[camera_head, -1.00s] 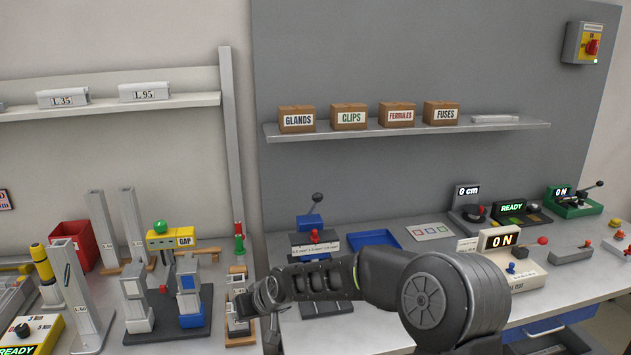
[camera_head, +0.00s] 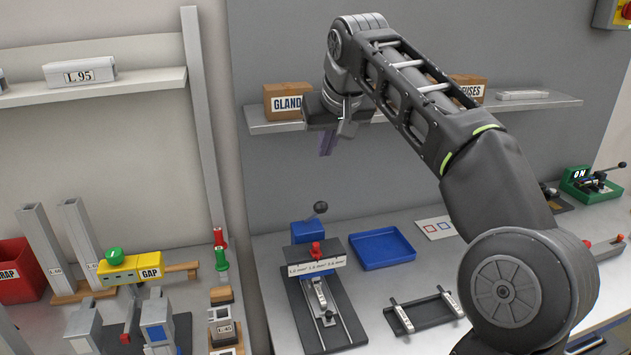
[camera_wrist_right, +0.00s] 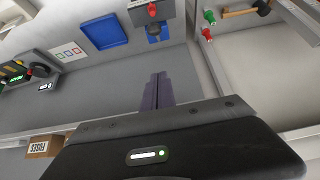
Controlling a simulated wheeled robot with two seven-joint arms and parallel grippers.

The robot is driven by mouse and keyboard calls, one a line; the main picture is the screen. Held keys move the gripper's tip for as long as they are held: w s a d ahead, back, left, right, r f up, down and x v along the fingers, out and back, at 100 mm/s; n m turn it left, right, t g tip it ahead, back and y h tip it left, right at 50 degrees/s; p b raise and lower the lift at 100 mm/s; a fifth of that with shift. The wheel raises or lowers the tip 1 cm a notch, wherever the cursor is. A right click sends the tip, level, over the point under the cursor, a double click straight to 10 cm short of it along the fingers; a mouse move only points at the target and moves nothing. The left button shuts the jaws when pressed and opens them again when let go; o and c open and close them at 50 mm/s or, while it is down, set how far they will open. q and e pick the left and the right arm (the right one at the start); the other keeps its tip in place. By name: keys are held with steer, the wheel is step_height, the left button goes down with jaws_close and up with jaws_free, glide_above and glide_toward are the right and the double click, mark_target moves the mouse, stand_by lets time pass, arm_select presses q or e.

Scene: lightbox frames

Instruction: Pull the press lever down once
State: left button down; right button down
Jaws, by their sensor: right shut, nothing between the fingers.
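The press (camera_head: 305,232) stands on the right-hand bench, with a blue head, a white label strip, a red knob (camera_head: 315,250) and a dark base. Its lever (camera_head: 320,208) ends in a black ball and points up and slightly right. My right gripper (camera_head: 327,145) is shut and empty, fingers pointing down, above and behind the lever near the shelf front, apart from it. In the right wrist view the shut fingers (camera_wrist_right: 158,90) show below the press's blue part (camera_wrist_right: 156,32); the lever is not clear there. My left gripper is out of view.
A shelf (camera_head: 545,103) with boxes, including GLANDS (camera_head: 284,102), runs just behind my right gripper. A blue tray (camera_head: 383,247) lies right of the press. Red and green pegs (camera_head: 221,257) stand to its left. A dark slotted fixture (camera_head: 425,310) lies front right.

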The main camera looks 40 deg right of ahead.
steer(key=shift+s+a, duration=0.1)
steer(key=shift+s, duration=0.05)
steer(key=p, duration=0.1)
glide_above(320, 202)
steer(key=w+d, duration=0.1)
steer(key=w, duration=0.1)
step_height(320, 202, down, 8)
steer(key=shift+s+a+f, duration=0.1)
steer(key=shift+s+f, duration=0.15)
steer(key=shift+f, duration=0.35)
steer(key=shift+s+a+f, duration=0.1)
steer(key=shift+s+f, duration=0.15)
steer(key=shift+f, duration=0.35)
steer(key=shift+s+f, duration=0.25)
steer(key=shift+s, duration=0.05)
steer(key=shift+a+f, duration=0.1)
steer(key=shift+f, duration=0.15)
